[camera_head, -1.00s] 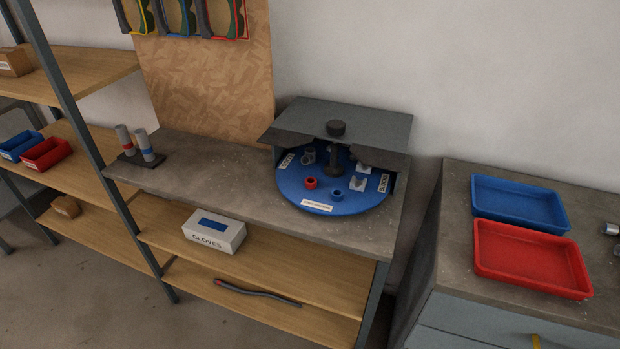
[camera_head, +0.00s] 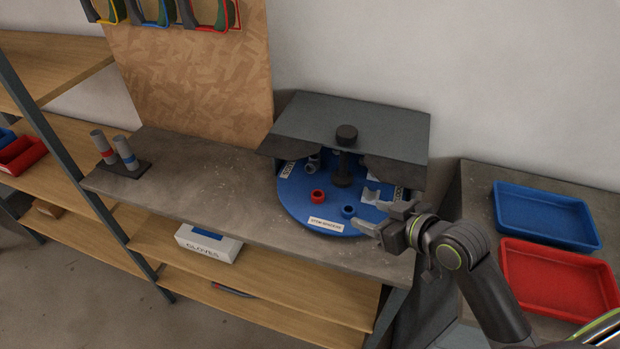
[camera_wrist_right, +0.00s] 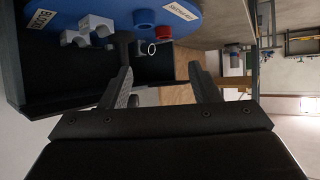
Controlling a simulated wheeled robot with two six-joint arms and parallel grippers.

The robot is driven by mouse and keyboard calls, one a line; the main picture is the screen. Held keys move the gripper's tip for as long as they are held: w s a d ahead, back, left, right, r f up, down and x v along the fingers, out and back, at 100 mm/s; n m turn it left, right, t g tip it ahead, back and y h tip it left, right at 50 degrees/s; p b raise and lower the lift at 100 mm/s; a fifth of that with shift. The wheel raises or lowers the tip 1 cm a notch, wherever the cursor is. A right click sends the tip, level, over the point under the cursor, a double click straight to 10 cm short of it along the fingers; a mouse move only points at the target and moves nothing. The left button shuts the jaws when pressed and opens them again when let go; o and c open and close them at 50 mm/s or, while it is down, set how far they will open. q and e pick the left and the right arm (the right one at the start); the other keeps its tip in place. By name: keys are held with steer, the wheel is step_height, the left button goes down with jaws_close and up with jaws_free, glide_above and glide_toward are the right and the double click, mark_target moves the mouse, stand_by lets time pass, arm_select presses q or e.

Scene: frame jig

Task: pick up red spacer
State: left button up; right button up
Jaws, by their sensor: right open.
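The red spacer (camera_head: 318,196) is a short ring standing on the blue round turntable (camera_head: 291,206), in front of the dark centre post. A blue spacer (camera_head: 348,211) stands to its right. My right gripper (camera_head: 372,217) is open and empty at the turntable's right front edge, to the right of both spacers and apart from the red one. In the right wrist view the red spacer (camera_wrist_right: 160,32) shows near the top, beyond the open fingers (camera_wrist_right: 160,72) and partly hidden. My left gripper is not in view.
A grey cover (camera_head: 350,120) with a dark knob overhangs the turntable's back; grey parts stand underneath. A stand with two banded posts (camera_head: 125,168) is at left. A blue tray (camera_head: 547,216) and a red tray (camera_head: 560,280) lie at right. The bench left of the turntable is clear.

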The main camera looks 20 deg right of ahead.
mark_target(322, 197)
steer(key=x, duration=0.4)
steer(key=shift+w+a+r+p, duration=0.2)
steer(key=shift+a+r+p, duration=0.05)
steer(key=shift+a+p, duration=0.15)
steer(key=x, duration=0.3)
steer(key=shift+w+f, duration=0.1)
steer(key=shift+w, duration=0.05)
steer(key=shift+p+x, duration=0.45)
steer(key=shift+x, duration=0.75)
steer(key=shift+w+f, duration=0.2)
steer(key=shift+w, duration=0.1)
steer(key=shift+w+a+f, duration=0.1)
steer(key=shift+w+a, duration=0.05)
steer(key=shift+w, duration=0.05)
steer(key=shift+w+a+f+p, duration=0.3)
steer(key=shift+w+p, duration=0.1)
steer(key=shift+w, duration=0.1)
steer(key=shift+p+x, duration=0.55)
steer(key=shift+x, duration=1.6)
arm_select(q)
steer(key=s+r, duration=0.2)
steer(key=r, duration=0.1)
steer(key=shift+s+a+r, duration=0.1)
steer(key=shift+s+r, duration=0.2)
arm_select(e)
steer(key=shift+s+a+f, duration=0.1)
